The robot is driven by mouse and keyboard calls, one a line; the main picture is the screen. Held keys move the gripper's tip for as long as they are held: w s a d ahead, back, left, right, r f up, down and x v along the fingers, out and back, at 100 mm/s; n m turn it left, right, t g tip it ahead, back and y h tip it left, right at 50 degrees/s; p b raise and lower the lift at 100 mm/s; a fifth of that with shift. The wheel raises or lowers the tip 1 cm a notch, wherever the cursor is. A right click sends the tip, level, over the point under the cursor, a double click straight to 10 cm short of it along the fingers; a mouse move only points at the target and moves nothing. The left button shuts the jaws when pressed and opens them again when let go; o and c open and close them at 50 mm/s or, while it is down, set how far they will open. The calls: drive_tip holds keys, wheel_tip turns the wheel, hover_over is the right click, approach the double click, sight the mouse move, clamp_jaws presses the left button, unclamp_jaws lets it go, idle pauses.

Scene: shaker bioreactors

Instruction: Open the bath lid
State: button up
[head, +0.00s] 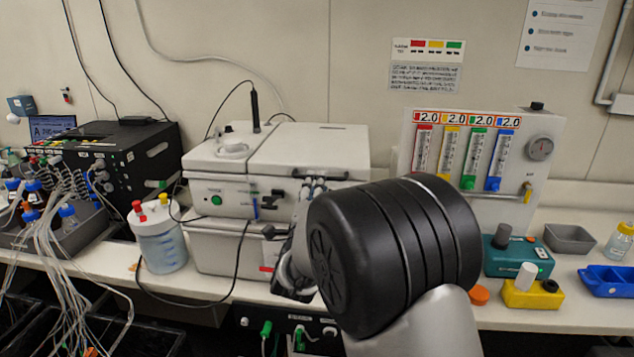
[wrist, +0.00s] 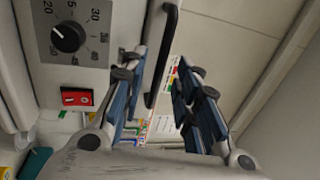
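The bath is a white box whose white lid (head: 312,148) lies flat and closed on top. A black bar handle (head: 334,176) runs along the lid's front; in the wrist view the handle (wrist: 164,50) reaches in between my fingers. My gripper (wrist: 158,80) is open, with one blue-padded finger to the left of the handle and the other to its right. There is a visible gap on the right finger's side; I cannot tell whether the left finger touches. In the head view my gripper (head: 312,188) is at the bath's front, mostly hidden by my arm.
The bath front carries a dial knob (wrist: 68,37) and a red switch (wrist: 77,97) near my left finger. A bottle with red and yellow caps (head: 162,240) stands left. A flowmeter panel (head: 404,150) and a teal device (head: 515,260) are right. A black cable hangs in front.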

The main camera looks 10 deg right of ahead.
drive_tip(key=shift+x, duration=1.25)
drive_tip(key=shift+c, duration=0.4)
clamp_jaws()
